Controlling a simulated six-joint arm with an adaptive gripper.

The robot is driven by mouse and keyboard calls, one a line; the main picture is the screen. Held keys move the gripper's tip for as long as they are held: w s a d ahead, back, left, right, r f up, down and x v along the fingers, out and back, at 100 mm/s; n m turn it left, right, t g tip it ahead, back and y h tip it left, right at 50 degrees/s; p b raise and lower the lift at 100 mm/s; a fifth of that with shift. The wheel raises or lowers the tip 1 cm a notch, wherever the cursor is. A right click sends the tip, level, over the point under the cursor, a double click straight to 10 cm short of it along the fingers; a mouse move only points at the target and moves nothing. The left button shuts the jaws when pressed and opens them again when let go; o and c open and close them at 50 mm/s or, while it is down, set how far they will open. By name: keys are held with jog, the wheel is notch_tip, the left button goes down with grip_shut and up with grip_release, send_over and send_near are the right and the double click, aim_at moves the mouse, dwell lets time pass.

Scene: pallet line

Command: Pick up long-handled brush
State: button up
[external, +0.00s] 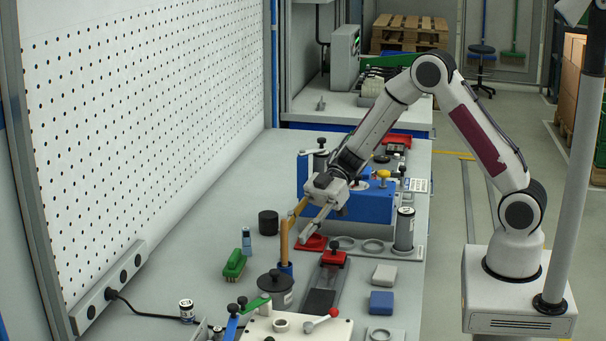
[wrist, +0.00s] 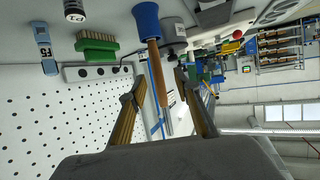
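The long-handled brush shows as an upright wooden handle (external: 284,241) standing in a blue holder (external: 286,269). Its head is hidden. In the wrist view the wooden handle (wrist: 157,72) runs from the blue holder (wrist: 147,20) toward the space between my fingers. My gripper (external: 298,230) is tilted down beside the top of the handle. In the wrist view my gripper (wrist: 156,85) is open, with one finger on each side of the handle and gaps visible. I cannot tell whether the handle top is fully between the fingers in depth.
A dark lidded pot (external: 276,289) is close in front. A red-handled tool (external: 333,255) lies to the right. A pegboard wall (external: 140,120) bounds the left.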

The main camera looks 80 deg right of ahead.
aim_at(285, 258)
jog(key=shift+f+x, duration=0.2)
jog(key=shift+x, duration=2.35)
jog(key=shift+w+d, duration=0.1)
jog(key=shift+d, duration=0.05)
grip_shut()
